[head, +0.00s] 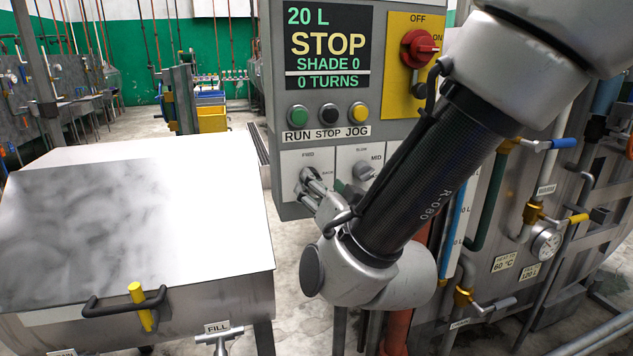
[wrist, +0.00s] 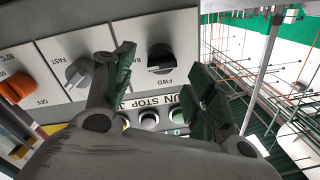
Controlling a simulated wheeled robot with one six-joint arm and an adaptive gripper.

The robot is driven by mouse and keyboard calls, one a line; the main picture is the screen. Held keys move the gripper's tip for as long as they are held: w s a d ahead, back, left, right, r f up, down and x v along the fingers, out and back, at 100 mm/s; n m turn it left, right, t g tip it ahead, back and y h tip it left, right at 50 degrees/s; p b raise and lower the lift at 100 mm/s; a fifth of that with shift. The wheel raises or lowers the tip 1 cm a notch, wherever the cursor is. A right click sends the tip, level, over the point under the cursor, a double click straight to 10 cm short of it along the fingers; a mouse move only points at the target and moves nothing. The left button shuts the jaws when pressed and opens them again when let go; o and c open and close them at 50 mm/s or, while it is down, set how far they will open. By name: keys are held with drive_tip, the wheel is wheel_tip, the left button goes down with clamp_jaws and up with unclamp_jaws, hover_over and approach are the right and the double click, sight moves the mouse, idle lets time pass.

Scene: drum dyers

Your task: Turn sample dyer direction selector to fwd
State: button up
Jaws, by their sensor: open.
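The direction selector (wrist: 160,57) is a dark knob on a white plate marked FWD and BACK, seen upside down in the wrist view. Which mark the knob points at is hard to tell. In the head view its plate (head: 290,158) is at the lower left of the grey control panel (head: 290,110), with the knob partly hidden by my gripper. My gripper (wrist: 160,78) is open, with its dark green finger pads to either side of the knob's line in the wrist view. In the head view my gripper (head: 318,188) is close in front of that plate. Contact cannot be made out.
A speed selector (wrist: 80,72) is next to the direction selector. Above them are the run, stop and jog buttons (head: 328,113), a display reading STOP and a red switch (head: 420,48). A metal vat lid (head: 140,230) stands left; pipes and valves (head: 535,215) crowd the right.

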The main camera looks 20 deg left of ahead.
drive_tip(key=x, duration=0.4)
drive_tip(key=shift+w+a, duration=0.1)
drive_tip(key=c, duration=1)
